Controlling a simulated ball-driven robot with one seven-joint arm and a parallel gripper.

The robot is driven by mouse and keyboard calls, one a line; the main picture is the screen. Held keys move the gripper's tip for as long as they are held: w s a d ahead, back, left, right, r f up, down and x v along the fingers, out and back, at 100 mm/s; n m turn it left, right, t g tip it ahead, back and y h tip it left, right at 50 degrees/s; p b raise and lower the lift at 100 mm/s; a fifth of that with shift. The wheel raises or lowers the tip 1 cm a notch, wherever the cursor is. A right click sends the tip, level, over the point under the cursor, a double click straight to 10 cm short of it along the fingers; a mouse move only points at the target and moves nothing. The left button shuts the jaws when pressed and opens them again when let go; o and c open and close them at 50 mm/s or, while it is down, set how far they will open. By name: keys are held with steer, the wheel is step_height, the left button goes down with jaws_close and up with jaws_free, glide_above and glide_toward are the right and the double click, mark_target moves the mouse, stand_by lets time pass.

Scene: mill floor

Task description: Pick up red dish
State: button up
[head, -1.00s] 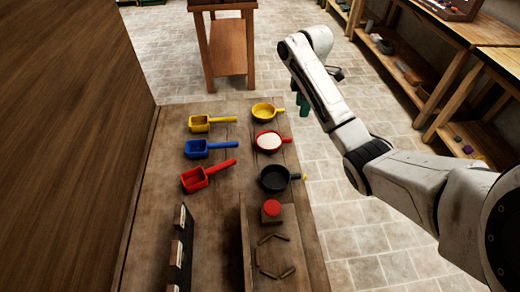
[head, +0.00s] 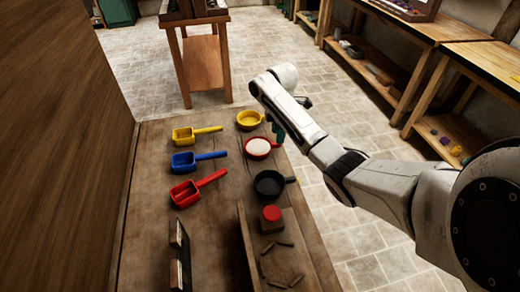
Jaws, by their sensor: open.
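The red dish (head: 249,154) is round with a short handle and holds something white. It stands on the wooden table between a yellow dish (head: 250,125) and a black dish (head: 269,191). My gripper (head: 279,133), with green fingers, hangs at the right edge of the table, close to the red dish's handle side. The arm partly hides it, and I cannot tell whether it touches the handle. It holds nothing that I can see.
Yellow (head: 184,136), blue (head: 184,168) and red (head: 185,198) scoops lie left of the dishes. A red-topped block (head: 271,224) stands nearer, beside an upright board (head: 245,250). A dark wooden panel (head: 60,140) closes the left side. Shelved benches (head: 440,70) stand at the right.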

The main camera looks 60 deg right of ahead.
mark_target(263, 148)
step_height(263, 148, down, 4)
steer(key=shift+f, duration=0.15)
jaws_close()
stand_by(0.5)
